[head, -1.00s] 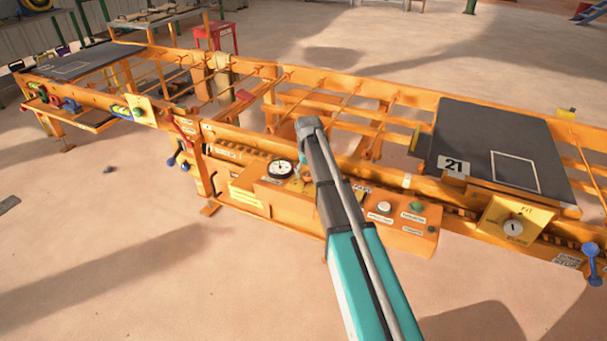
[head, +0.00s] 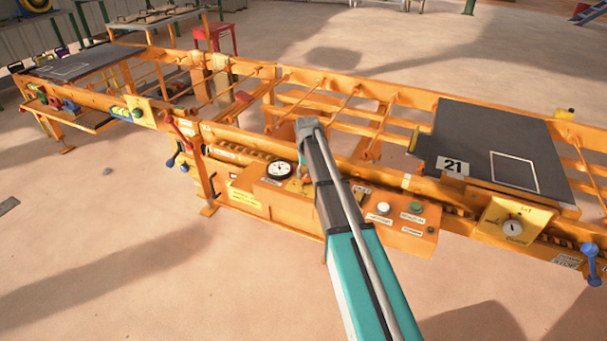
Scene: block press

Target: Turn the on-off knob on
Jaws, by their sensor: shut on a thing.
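My arm (head: 330,190) reaches up from the bottom right over the orange press, and its grey end (head: 306,126) is above the control panel (head: 270,195). My gripper's fingers do not show; they are hidden behind or under the arm. The panel has a round white gauge (head: 279,169) left of the arm, and a white button (head: 383,208) and a green button (head: 415,207) right of it. The stretch between gauge and white button is mostly covered by my arm. I cannot make out the on-off knob or its position there.
A yellow box with a round dial (head: 512,228) sits at the right, and a blue-handled lever (head: 591,251) beyond it. A dark plate marked 21 (head: 500,130) lies on the frame. Red and blue levers (head: 178,125) stand at left.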

